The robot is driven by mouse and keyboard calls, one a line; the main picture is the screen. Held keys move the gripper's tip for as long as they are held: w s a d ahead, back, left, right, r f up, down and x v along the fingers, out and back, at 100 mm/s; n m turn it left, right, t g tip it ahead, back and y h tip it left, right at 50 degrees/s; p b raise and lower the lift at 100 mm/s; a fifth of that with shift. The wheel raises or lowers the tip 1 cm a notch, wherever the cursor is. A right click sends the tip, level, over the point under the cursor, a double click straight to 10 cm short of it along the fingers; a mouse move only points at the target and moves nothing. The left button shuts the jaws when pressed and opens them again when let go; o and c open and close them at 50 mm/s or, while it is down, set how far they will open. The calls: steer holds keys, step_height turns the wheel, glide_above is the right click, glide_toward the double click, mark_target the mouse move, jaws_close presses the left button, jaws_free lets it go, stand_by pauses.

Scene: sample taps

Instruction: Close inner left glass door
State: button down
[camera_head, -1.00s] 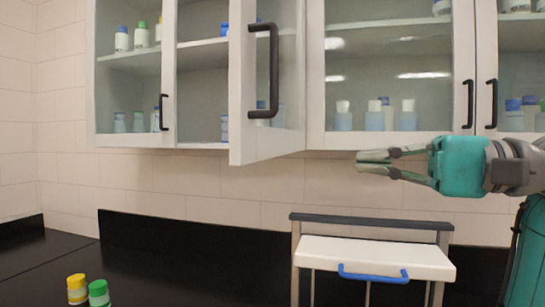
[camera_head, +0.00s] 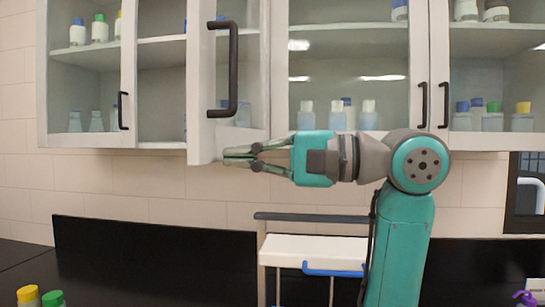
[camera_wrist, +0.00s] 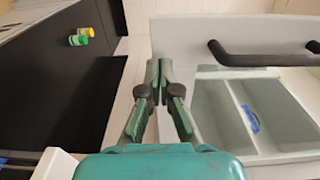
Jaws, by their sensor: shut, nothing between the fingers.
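The inner left glass door (camera_head: 199,88) stands open, swung out toward me from the wall cabinet. It has a white frame and a black bar handle (camera_head: 222,70). In the wrist view the door frame (camera_wrist: 180,42) is at the upper right, with its handle (camera_wrist: 265,55) across it. My gripper (camera_head: 226,156) is shut and empty, its fingers pointing left. Its tips are at the door's lower edge in the head view, below the handle. I cannot tell whether they touch the door.
The outer left door (camera_head: 128,70) and the inner right door (camera_head: 421,60) are shut. Bottles stand on the shelves behind the glass. Below is a white cart (camera_head: 310,249) with a blue handle (camera_head: 333,270). Yellow-capped (camera_head: 28,295) and green-capped (camera_head: 53,299) bottles stand on the black counter.

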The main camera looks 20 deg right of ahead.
steer(key=shift+x, duration=0.75)
steer(key=shift+a, duration=0.1)
